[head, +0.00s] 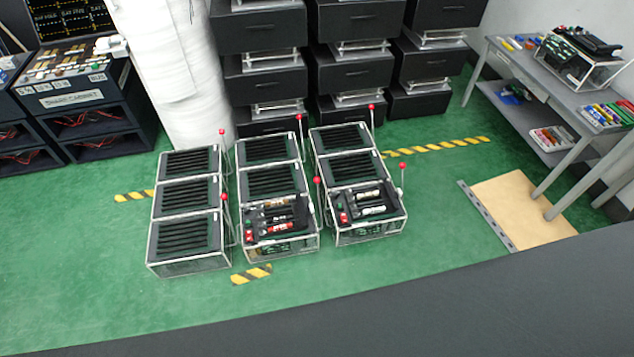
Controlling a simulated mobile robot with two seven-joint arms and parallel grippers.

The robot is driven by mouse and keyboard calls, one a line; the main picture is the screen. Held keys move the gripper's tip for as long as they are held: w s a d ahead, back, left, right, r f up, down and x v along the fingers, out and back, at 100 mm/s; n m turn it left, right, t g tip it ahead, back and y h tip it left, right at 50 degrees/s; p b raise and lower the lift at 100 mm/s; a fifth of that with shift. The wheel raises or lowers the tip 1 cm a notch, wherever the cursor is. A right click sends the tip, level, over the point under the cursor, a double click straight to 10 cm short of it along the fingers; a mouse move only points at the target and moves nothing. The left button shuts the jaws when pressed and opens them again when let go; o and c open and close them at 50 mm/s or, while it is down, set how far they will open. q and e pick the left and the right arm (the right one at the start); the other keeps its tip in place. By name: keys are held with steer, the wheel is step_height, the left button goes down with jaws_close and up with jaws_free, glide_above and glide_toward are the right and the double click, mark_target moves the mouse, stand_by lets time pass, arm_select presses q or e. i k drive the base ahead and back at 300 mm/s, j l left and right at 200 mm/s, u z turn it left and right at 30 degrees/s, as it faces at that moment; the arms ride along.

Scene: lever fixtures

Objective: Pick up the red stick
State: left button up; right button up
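A small red stick (277,226) lies in the front slot area of the black-topped front fixture (278,245) of the middle column, with darker sticks just behind it. A red button or block shows at that fixture's left side. The front fixture of the right column (368,237) holds pale and dark sticks. Upright levers with red ball tips, such as one by the middle column (317,181), stand at the fixtures' right sides. Neither of my grippers is in view.
Slatted fixtures of the left column (185,232) stand beside these on the green floor. A grey table (540,85) at the right bears coloured sticks (608,114) and a device. Black drawer units and a white wrapped column stand behind. A dark surface (420,325) crosses the bottom.

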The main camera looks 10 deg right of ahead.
mark_target(288, 225)
steer(key=z, duration=2.15)
steer(key=u, duration=2.15)
steer(key=i+l, duration=0.35)
steer(key=i, duration=0.15)
steer(key=i+l, duration=0.3)
steer(key=i, duration=0.15)
